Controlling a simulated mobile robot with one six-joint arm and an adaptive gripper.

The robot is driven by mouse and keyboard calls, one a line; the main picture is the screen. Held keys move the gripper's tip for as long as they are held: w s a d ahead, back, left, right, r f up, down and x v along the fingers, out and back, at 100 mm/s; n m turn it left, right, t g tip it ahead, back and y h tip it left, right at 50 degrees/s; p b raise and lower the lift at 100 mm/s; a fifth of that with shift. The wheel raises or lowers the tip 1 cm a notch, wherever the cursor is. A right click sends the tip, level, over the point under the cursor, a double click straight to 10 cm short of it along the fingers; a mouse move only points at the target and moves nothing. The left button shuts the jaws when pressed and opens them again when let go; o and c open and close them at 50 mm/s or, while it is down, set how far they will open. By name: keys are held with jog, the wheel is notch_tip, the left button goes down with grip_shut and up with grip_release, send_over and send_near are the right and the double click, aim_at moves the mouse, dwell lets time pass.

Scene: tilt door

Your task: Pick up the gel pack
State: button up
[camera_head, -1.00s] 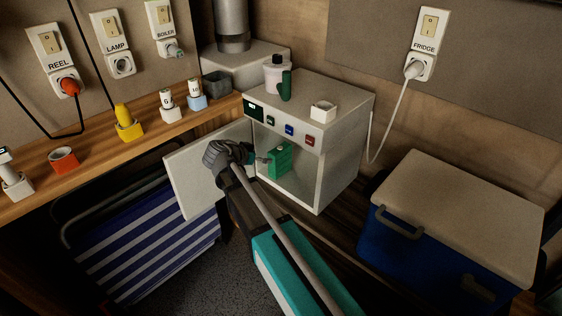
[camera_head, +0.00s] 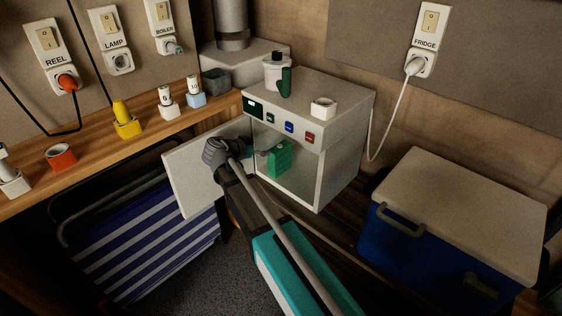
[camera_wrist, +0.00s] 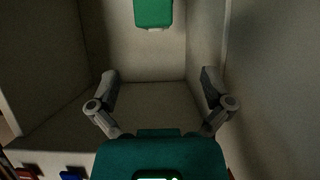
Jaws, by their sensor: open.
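The gel pack (camera_head: 279,159) is a green block standing inside the small open cabinet (camera_head: 335,135) with coloured buttons. It also shows in the wrist view as a green block (camera_wrist: 153,12) at the top edge, partly cut off. My gripper (camera_head: 260,156) is at the cabinet's opening, just left of the pack, partly hidden by my wrist. In the wrist view my gripper (camera_wrist: 160,78) has its two grey fingers spread wide with nothing between them. The pack lies beyond the fingertips, with a gap.
The cabinet door (camera_head: 190,175) stands swung open on the left, close to my wrist. A bottle (camera_head: 276,72), a dark green cylinder (camera_head: 286,82) and a white cup (camera_head: 323,107) stand on the cabinet top. A blue cooler (camera_head: 440,215) stands to the right.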

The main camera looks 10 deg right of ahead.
aim_at(278, 147)
jog(key=shift+b+x, duration=1)
jog(key=shift+x, duration=1.9)
jog(key=shift+s+f+b+x, duration=0.1)
jog(key=shift+b+x, duration=0.4)
jog(key=shift+x, duration=0.45)
jog(key=shift+s+f+b+x, duration=0.15)
jog(key=shift+b+x, duration=0.35)
jog(key=shift+x, duration=1.2)
jog(key=shift+r, duration=0.15)
grip_shut()
